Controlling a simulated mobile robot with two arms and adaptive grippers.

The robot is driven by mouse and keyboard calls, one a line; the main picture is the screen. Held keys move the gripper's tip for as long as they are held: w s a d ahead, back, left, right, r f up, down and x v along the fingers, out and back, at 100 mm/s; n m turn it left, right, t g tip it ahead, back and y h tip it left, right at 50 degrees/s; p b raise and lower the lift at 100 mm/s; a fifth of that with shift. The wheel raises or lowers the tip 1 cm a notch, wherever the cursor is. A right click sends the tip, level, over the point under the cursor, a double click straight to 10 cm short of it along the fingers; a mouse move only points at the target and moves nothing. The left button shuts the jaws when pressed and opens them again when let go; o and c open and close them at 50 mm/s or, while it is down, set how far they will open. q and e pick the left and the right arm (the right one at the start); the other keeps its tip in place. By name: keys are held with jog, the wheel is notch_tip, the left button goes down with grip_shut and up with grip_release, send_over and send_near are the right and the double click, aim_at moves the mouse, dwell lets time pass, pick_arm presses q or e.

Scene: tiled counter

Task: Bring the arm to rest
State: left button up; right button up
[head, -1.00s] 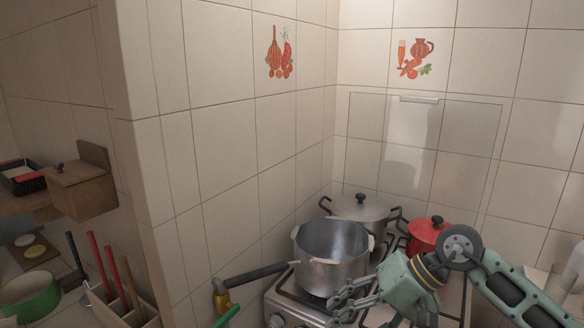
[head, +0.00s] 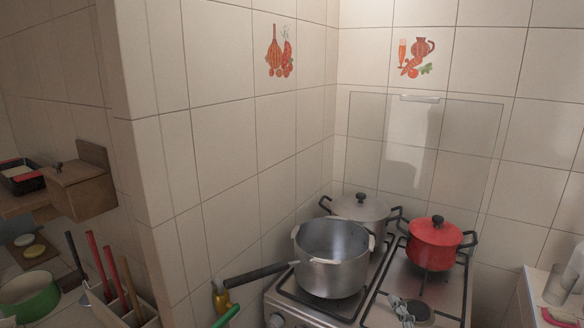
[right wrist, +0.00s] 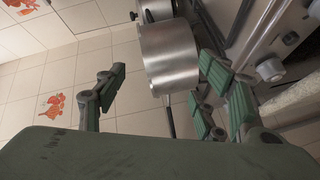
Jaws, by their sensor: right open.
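A grey metal pot (head: 332,262) with a long dark handle stands on the front left of the stove; a metal pot (right wrist: 170,60) also shows beyond the fingers in the wrist view. The rest of my right arm is out of the head view. My left gripper is not in view.
A red lidded pot (head: 433,246) and a grey lidded pot (head: 361,210) stand on the stove (head: 448,290). A glass (head: 556,288) stands on the counter at right. At left are a wooden box (head: 80,188), a green pan (head: 30,292) and a utensil holder.

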jog(key=s+d+f+m+g+h, duration=0.1)
jog(key=s+d+f+m+g, duration=0.2)
jog(key=s+f+m+g, duration=0.75)
jog(key=s+a+f+m+g, duration=0.1)
jog(key=s+f, duration=0.5)
jog(key=s, duration=0.2)
jog(key=s+f+m+g, duration=0.2)
jog(key=s+f, duration=0.3)
jog(key=s, duration=0.3)
notch_tip(320, 180, down, 25)
jog(key=s+g, duration=0.1)
jog(key=s+d+f+n+g, duration=0.1)
jog(key=s+d+f, duration=0.2)
jog(key=s+f, duration=1.3)
jog(key=shift+s+f, duration=0.4)
jog(key=shift+s, duration=0.35)
